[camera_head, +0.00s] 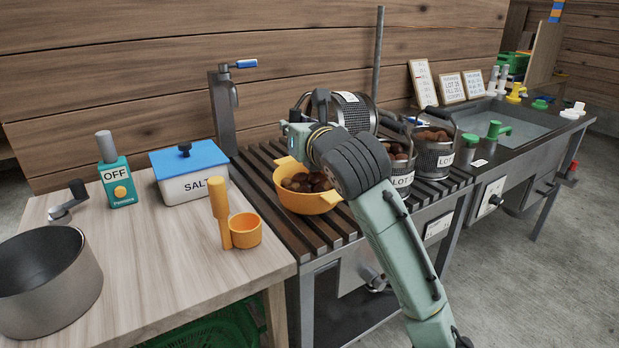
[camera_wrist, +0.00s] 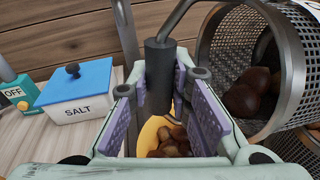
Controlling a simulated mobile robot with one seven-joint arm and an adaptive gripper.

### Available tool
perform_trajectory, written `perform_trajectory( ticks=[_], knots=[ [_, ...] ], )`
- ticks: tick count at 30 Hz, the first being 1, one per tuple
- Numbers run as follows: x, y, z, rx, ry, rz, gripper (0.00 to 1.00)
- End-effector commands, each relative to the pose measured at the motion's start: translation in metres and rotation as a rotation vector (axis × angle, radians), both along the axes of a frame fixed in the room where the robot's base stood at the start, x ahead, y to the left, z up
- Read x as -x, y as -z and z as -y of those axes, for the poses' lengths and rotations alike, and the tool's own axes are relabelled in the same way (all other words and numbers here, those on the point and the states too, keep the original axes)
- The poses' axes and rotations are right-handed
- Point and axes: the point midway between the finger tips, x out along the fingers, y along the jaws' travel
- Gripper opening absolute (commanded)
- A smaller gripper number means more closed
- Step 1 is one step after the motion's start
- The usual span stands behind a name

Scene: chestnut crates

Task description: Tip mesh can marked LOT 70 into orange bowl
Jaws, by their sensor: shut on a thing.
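A mesh can (camera_head: 352,112) is held up behind and above the orange bowl (camera_head: 308,206), tipped far over. Its label is too small to read surely. My gripper (camera_head: 305,125) is shut on the dark handle grip (camera_wrist: 158,80) of this can. In the wrist view the can (camera_wrist: 284,75) lies on its side at the right, mouth open, with chestnuts (camera_wrist: 245,100) still inside. The bowl stands on the slatted rack and has many chestnuts (camera_head: 305,182) in it. It also shows between my fingers in the wrist view (camera_wrist: 148,132).
Two upright mesh cans with LOT labels (camera_head: 403,182) (camera_head: 437,160) stand right of the bowl, close to my arm. A salt box (camera_head: 188,182), an orange cup (camera_head: 245,234) and a pot (camera_head: 50,285) are at the left. A tap (camera_head: 233,85) rises behind the rack.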

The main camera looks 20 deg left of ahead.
Motion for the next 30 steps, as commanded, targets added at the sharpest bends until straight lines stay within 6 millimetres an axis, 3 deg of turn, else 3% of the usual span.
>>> perform_trajectory(
  ticks=[30],
  knots=[
    [0.005,0.018,-0.004,0.068,0.001,0.090,0.00]
  ],
)
